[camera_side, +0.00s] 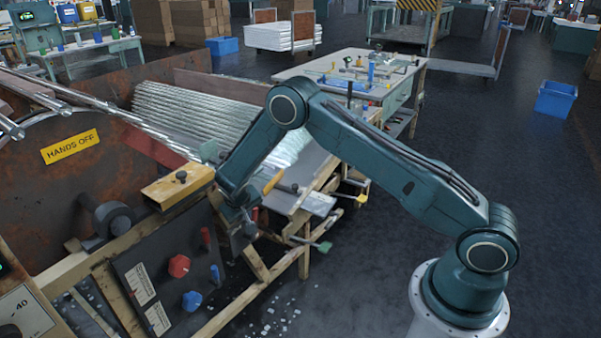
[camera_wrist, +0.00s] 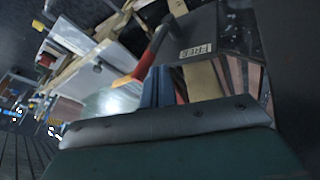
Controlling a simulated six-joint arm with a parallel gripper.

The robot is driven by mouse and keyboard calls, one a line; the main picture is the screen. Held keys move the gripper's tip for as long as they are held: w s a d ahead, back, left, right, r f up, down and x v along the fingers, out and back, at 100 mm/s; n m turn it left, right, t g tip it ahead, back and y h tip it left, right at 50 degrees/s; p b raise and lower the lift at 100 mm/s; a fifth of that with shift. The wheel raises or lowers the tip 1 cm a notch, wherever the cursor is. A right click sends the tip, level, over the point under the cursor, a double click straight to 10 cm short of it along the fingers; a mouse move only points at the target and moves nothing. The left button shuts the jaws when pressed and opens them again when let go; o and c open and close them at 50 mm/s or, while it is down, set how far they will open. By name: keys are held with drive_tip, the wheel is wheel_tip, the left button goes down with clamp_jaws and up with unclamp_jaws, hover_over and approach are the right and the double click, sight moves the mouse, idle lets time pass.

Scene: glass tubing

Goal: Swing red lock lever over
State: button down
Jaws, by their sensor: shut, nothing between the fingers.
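A red lever with an orange tip (camera_wrist: 152,54) shows in the wrist view, rising beside a dark panel with a small white label. My gripper (camera_wrist: 162,82) is shut and its fingers look close to the lever's lower part; I cannot tell whether they touch it. In the side view my gripper (camera_side: 242,232) points down at the right end of the wooden frame. An orange handle (camera_side: 272,183) and a small red piece (camera_side: 255,213) show just beside it there, and the gripper hides what lies between them.
A dark control panel (camera_side: 150,285) at lower left carries a red knob (camera_side: 179,265), a blue knob (camera_side: 192,300) and small red and blue levers. Glass tubes (camera_side: 190,115) lie on the rack behind. A yellow block (camera_side: 177,187) sits left of my gripper. Open floor lies to the right.

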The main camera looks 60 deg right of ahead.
drive_tip(key=s+a+r+h, duration=0.1)
drive_tip(key=s+a+r, duration=0.2)
drive_tip(key=a+r, duration=0.5)
drive_tip(key=s+d+r+y, duration=0.1)
drive_tip(key=s+r, duration=0.4)
drive_tip(key=r, duration=0.4)
drive_tip(key=s+d+r+y, duration=0.1)
drive_tip(key=s+r, duration=0.4)
drive_tip(key=r, duration=0.4)
drive_tip(key=shift+r+n+t+y, duration=0.3)
drive_tip(key=shift+r+y, duration=0.1)
drive_tip(key=shift+d, duration=0.1)
drive_tip(key=shift+w+f, duration=0.1)
idle(0.5)
drive_tip(key=w+f+n, duration=0.2)
drive_tip(key=w+f, duration=0.1)
drive_tip(key=f, duration=0.5)
drive_tip(key=w+f+n+t, duration=0.1)
drive_tip(key=w+f+n, duration=0.1)
drive_tip(key=f, duration=0.7)
drive_tip(key=shift+w+a+f+h, duration=0.3)
drive_tip(key=shift+w+h, duration=0.1)
drive_tip(key=shift+w, duration=0.3)
